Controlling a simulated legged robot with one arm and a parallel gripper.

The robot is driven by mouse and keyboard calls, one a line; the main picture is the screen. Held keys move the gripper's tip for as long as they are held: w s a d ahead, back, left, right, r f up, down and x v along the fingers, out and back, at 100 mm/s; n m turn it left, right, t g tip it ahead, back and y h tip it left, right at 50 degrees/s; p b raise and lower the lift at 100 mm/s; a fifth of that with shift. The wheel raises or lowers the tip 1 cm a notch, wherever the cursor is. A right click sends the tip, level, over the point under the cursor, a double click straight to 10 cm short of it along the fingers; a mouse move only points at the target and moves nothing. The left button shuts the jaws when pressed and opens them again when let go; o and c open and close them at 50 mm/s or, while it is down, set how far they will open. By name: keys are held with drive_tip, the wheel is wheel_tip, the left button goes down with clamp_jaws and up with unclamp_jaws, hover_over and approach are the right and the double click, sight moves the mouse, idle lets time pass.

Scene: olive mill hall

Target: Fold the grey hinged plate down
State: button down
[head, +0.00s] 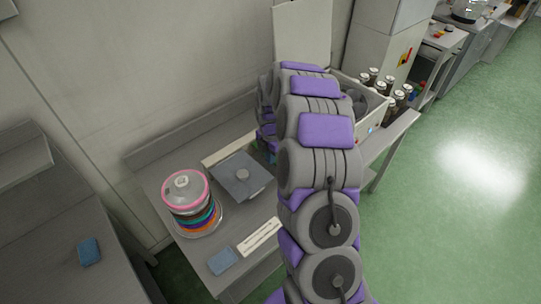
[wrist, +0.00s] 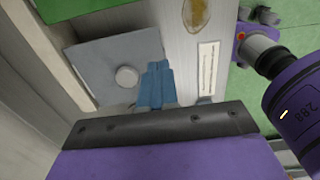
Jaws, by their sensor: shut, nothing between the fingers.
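A pale grey plate (head: 303,32) stands upright at the back of an open white box (head: 376,118) in the head view. It looks like the hinged plate, but its lower edge and any hinge are hidden behind my arm. The box has a dark round part (head: 355,101) inside. The plate is not clearly seen in the wrist view. My gripper (wrist: 156,72) is shut and empty, its blue fingers together over the bench, beside a flat grey square piece with a round knob (wrist: 127,77). In the head view my arm hides the gripper.
The square piece also lies on the bench in the head view (head: 240,175). Left of it stands a stack of coloured rings (head: 188,193). Several dark bottles (head: 388,82) stand right of the box. A blue block (head: 222,261) and a white label (head: 259,237) lie near the front edge.

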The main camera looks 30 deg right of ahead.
sight(271, 180)
wheel_tip(271, 180, down, 11)
drive_tip(key=shift+f+b, duration=0.1)
drive_tip(key=shift+b, duration=0.45)
